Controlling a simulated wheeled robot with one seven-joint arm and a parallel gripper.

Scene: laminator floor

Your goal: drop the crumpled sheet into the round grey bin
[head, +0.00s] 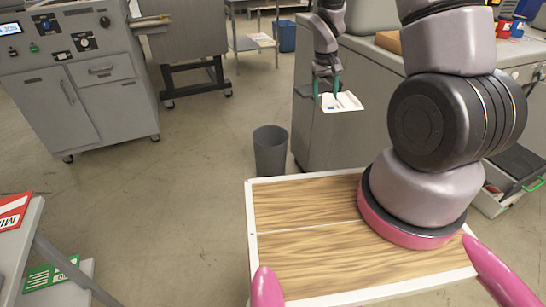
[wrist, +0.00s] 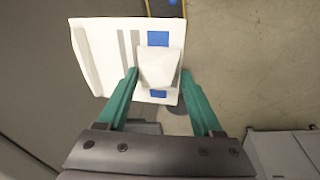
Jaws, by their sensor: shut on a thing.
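My gripper (head: 328,92) hangs at the side of a grey machine, over a small white tray. In the wrist view its two teal fingers (wrist: 159,75) are shut on a small white piece, the crumpled sheet (wrist: 160,68). The sheet shows below the fingertips against the white tray (wrist: 97,55), which has grey stripes and blue patches. I cannot tell whether the sheet still touches the tray. The round grey bin (head: 270,153) stands upright on the floor, left of the machine and lower than my gripper. Its inside looks dark.
The grey machine (head: 340,138) stands right behind the bin. My wood-topped base is in front of it. A grey control cabinet (head: 90,100) stands at the left, and a cart with signs (head: 50,272) at front left. The floor (head: 190,170) between is clear. A blue bin (head: 286,36) is farther back.

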